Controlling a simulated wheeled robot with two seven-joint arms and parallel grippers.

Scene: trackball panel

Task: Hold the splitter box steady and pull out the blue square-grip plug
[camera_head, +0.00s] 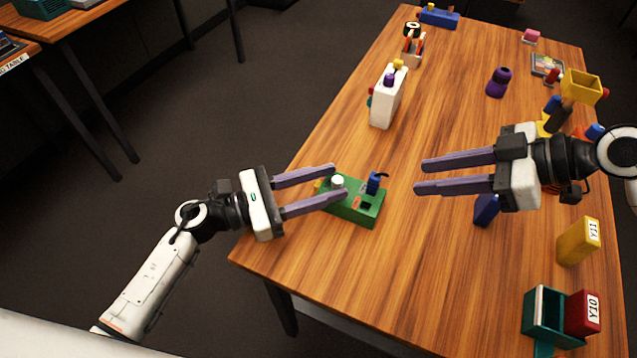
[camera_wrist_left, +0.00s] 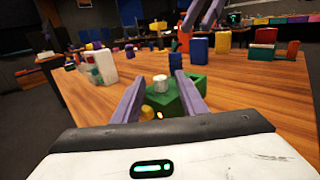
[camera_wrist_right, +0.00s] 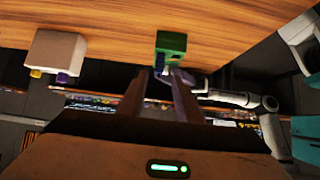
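The green splitter box (camera_head: 352,207) sits near the table's left edge, with a white knob (camera_head: 337,181) and a yellow part at its left end. The blue plug (camera_head: 374,184) stands upright in its far right part, with a dark cable end on top. The box also shows in the left wrist view (camera_wrist_left: 190,96) and the right wrist view (camera_wrist_right: 171,42). My left gripper (camera_head: 338,182) is open, its fingers on either side of the box's knob end; I cannot tell whether they touch. My right gripper (camera_head: 417,177) is open and empty, right of the plug and apart from it.
A white block (camera_head: 386,98) with purple and yellow parts stands behind the box. A dark blue block (camera_head: 486,211) is below my right gripper. A yellow block (camera_head: 578,241) and a teal bin (camera_head: 541,320) stand at the right. The table in front of the box is clear.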

